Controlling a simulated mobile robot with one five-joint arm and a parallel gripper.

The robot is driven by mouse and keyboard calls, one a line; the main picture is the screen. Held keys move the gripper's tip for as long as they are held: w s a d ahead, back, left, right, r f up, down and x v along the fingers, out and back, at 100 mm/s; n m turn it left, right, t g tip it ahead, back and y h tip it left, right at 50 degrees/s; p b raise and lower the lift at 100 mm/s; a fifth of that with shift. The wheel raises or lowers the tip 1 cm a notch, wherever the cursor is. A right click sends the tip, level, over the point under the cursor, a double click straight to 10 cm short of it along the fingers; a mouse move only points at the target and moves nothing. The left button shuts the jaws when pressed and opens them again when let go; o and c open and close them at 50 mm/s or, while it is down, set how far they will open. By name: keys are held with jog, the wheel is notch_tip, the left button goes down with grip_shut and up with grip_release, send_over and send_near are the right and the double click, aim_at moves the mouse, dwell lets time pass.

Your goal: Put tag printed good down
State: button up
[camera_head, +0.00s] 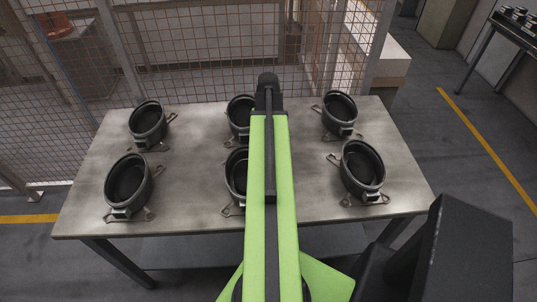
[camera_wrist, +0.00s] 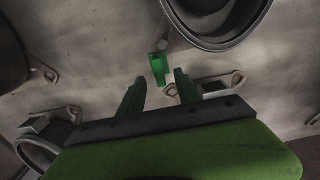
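A small green piece, which looks like the tag (camera_wrist: 158,66), shows in the wrist view just beyond my fingertips, beside a compressor part (camera_wrist: 215,20). It appears to lie on the metal table or against the part's foot; I cannot tell which. My gripper (camera_wrist: 160,77) is open, its two dark green fingers apart with a gap between them. No finger clearly touches the tag. In the head view my green arm hides the gripper's fingers and the tag. Any print on the tag is too small to read.
Several dark round compressor parts with wire brackets stand in two rows on the metal table (camera_head: 300,155). My arm passes over the middle pair. A wire mesh fence (camera_head: 200,50) stands behind the table. Bare tabletop lies between the columns of parts.

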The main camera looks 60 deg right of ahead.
notch_tip(320, 180, down, 5)
jog(key=b, duration=0.4)
jog(key=shift+s+f+b, duration=0.1)
jog(key=shift+f+b, duration=0.05)
jog(key=shift+b, duration=0.25)
jog(key=shift+r, duration=0.2)
jog(key=shift+c, duration=0.4)
grip_shut()
